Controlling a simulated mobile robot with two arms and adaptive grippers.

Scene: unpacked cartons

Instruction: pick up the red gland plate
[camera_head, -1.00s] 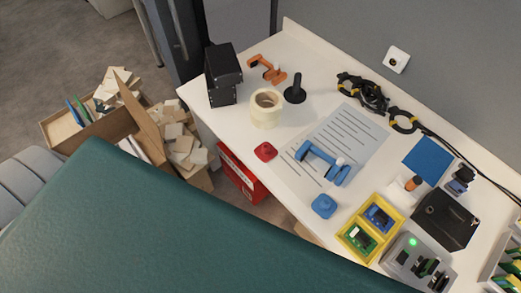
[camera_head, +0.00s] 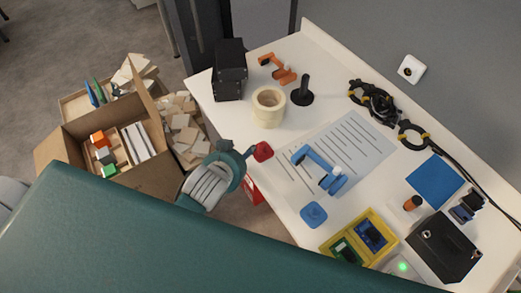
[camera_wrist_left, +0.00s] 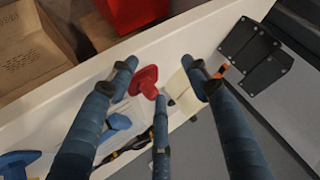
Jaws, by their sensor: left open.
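The red gland plate (camera_head: 263,151) lies near the front edge of the white table (camera_head: 228,112). In the left wrist view the red plate (camera_wrist_left: 145,80) shows a raised knob and appears between my spread fingers. My left gripper (camera_head: 230,152) is just left of the plate, at the table's front edge. Its fingers (camera_wrist_left: 158,72) are apart and hold nothing in the left wrist view. I cannot tell whether any finger touches the plate. My right gripper is not in view.
A cream tape roll (camera_head: 268,107), a black case (camera_head: 229,70) and a black stand (camera_head: 302,94) are behind the plate. A blue bracket (camera_head: 322,172) on a printed sheet and a blue plate (camera_head: 314,214) are to its right. An open carton (camera_head: 75,135) stands left.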

